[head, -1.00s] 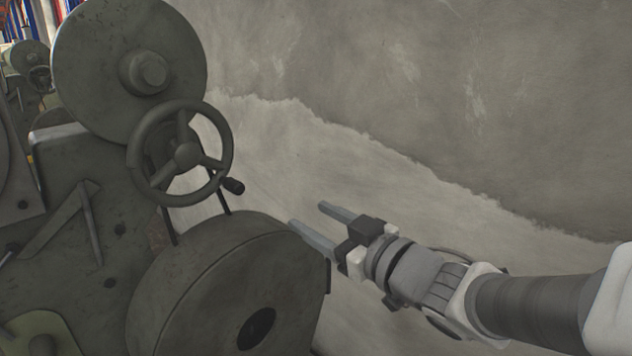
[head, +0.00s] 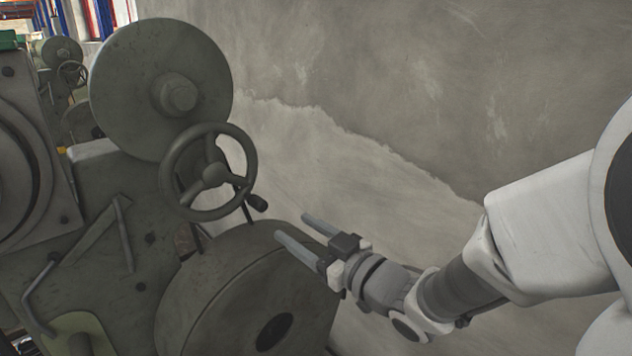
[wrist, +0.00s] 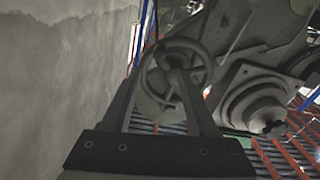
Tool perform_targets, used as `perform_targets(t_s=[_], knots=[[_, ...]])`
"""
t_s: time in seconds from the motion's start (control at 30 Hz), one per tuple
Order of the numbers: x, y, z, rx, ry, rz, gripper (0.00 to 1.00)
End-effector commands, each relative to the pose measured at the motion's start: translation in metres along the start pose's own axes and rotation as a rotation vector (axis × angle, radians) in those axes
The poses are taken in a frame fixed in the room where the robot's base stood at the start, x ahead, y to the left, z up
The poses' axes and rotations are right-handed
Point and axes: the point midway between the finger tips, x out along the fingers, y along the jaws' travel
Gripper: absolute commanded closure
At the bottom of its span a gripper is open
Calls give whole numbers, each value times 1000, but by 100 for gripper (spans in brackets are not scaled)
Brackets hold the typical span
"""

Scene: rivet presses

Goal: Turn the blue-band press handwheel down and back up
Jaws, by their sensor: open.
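No blue band shows on this press. My gripper (head: 298,228) is open and empty, to the right of and below the wheel, its fingers pointing toward the press and apart from the wheel. In the wrist view the handwheel (wrist: 176,77) appears ahead, partly behind and between the two open fingers (wrist: 160,105).
A large rounded drum housing (head: 215,290) stands below the wheel, close to my fingers. A bare concrete wall (head: 380,90) runs behind on the right. Another similar machine (head: 64,75) stands far left. Free room lies between the wall and the press.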

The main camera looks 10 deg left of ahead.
Motion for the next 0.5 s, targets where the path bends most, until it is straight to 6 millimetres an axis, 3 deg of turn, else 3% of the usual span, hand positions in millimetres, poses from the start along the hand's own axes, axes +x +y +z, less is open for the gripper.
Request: perform_targets(t_s=[0.3, 0.5], knots=[[67, -2, 0, 1, -1, -4, 40], [100, -1, 0, 0, -1, -2, 40]])
